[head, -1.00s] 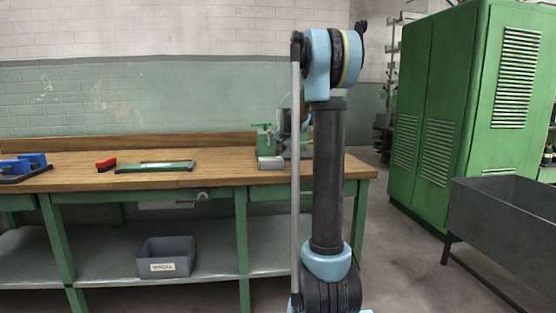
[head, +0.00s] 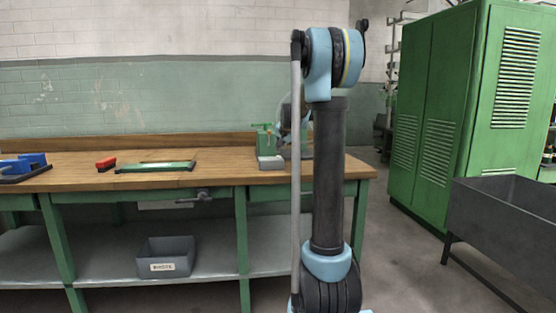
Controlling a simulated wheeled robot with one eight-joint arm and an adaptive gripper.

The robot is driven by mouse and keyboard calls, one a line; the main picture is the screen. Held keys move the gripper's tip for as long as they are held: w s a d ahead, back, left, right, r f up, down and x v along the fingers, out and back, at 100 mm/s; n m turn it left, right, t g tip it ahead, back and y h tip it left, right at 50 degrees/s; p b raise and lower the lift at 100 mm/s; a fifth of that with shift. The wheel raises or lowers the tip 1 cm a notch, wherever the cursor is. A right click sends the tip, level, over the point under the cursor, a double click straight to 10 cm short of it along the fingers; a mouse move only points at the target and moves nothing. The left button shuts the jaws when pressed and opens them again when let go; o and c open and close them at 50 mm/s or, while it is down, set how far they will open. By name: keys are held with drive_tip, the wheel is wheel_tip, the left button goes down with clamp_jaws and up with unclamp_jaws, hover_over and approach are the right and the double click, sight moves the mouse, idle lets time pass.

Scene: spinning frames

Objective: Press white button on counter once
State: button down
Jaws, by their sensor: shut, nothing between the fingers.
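A wooden-topped counter (head: 130,178) with green legs runs along the wall. I cannot make out a white button on it with certainty. A small pale grey box (head: 271,162) sits near the front edge of the counter, left of my arm. It is too small to tell whether it carries a button. My arm stands upright in front of the counter's right end and covers part of it. My gripper cannot be made out; my arm hides the area behind it.
A green clamp-like device (head: 266,138) stands behind the box. A green-edged flat tool (head: 155,167), a red block (head: 106,163) and a blue tool (head: 24,163) lie further left. A grey bin (head: 166,257) sits on the lower shelf. A green cabinet (head: 455,110) and a dark trough (head: 500,215) stand right.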

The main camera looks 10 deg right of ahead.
drive_tip(key=shift+r, duration=0.1)
drive_tip(key=shift+r, duration=2.4)
drive_tip(key=shift+s, duration=0.1)
drive_tip(key=s+a+f+n+g, duration=0.1)
drive_tip(key=s+f, duration=0.2)
drive_tip(key=s, duration=0.7)
drive_tip(key=s+f+n+g, duration=0.1)
drive_tip(key=s+f+n, duration=0.15)
drive_tip(key=s, duration=0.65)
drive_tip(key=s+a+f+n+g, duration=0.1)
drive_tip(key=s+f, duration=0.2)
drive_tip(key=s, duration=0.7)
drive_tip(key=s+f+n+g, duration=0.1)
drive_tip(key=s+f+g, duration=0.1)
drive_tip(key=s+f, duration=0.7)
drive_tip(key=s+d+f+n+g+h, duration=0.1)
drive_tip(key=s+f+n+g, duration=0.1)
drive_tip(key=s+f, duration=0.8)
drive_tip(key=s, duration=0.8)
drive_tip(key=shift+s, duration=0.2)
drive_tip(key=shift+n, duration=0.25)
